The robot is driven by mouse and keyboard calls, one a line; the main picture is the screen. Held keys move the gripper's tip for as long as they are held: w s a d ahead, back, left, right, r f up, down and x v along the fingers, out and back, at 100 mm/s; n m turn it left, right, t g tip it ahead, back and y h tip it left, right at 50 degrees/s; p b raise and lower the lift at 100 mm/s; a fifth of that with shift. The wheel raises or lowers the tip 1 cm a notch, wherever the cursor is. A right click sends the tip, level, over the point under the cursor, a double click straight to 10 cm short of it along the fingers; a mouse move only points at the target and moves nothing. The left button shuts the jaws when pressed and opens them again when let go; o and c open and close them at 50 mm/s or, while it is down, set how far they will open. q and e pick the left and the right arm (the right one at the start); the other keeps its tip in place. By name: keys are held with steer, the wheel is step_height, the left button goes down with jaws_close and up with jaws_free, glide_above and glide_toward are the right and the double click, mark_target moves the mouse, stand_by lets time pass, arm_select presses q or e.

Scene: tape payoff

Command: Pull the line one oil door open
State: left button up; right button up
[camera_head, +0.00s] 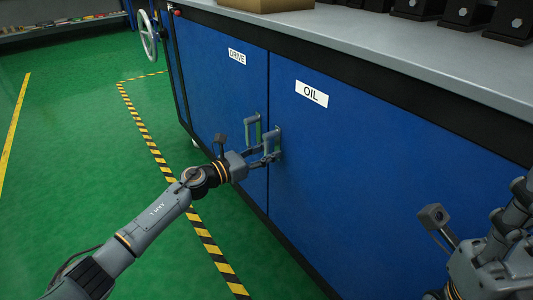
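The blue oil door (375,180) fills the middle and right of the cabinet front, with a white OIL label (312,93). It looks closed, flush with the drive door beside it. Its grey upright handle (278,138) is near its left edge. My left gripper (268,153) is at the lower part of this handle, its fingers reaching around or beside it. I cannot tell from here whether they are closed on the handle. My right arm shows at the lower right, away from the doors; its fingertips are not clearly visible.
The drive door (215,85) with its own handle (252,130) is directly left. A grey worktop (350,35) with dark blocks and a cardboard box (265,4) lies above. A white handwheel (147,35) is at the cabinet's far end. Green floor (70,140) with striped tape is open.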

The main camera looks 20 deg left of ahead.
arm_select(q)
jaws_close()
